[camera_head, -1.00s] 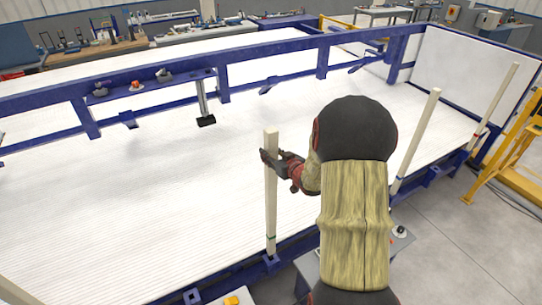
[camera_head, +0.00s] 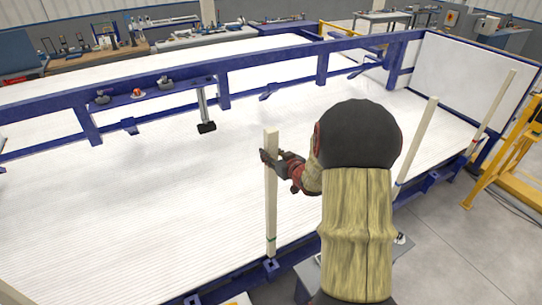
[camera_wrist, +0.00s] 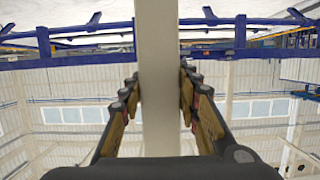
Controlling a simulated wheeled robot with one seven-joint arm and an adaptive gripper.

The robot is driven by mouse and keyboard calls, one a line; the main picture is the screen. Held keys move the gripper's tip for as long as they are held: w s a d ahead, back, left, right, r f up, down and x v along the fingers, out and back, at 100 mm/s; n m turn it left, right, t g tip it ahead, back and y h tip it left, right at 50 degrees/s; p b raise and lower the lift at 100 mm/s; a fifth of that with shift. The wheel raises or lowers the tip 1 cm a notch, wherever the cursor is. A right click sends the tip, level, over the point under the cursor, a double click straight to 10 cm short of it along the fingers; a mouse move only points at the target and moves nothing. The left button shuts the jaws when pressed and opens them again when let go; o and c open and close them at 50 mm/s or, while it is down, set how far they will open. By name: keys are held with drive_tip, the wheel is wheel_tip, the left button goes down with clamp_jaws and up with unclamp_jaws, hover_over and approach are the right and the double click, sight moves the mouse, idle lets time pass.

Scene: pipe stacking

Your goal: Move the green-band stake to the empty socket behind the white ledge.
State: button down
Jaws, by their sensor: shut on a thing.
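The green-band stake (camera_head: 271,190) is a pale, square, upright post with a green band near its lower end, left of my arm. My gripper (camera_head: 268,158) is shut on its upper part. In the wrist view the stake (camera_wrist: 160,80) runs between the two fingers (camera_wrist: 160,100). Its lower end is near a blue socket (camera_head: 271,265) on the near rail; I cannot tell whether it is inside or just above. Another blue socket (camera_head: 193,299) shows at the bottom edge, with no stake seen in it. The white slatted bed (camera_head: 130,215) lies behind the stake.
Two more pale stakes stand along the rail to the right: a nearer one (camera_head: 416,145) and a farther one (camera_head: 491,112). A pale stake end (camera_head: 12,292) shows at lower left. A blue frame (camera_head: 270,76) crosses behind the bed. A yellow stand (camera_head: 510,165) is at right.

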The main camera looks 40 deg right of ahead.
sight(273, 132)
drive_tip(key=shift+r+p, duration=3.2)
drive_tip(key=shift+r, duration=1.85)
drive_tip(key=shift+a+r, duration=0.1)
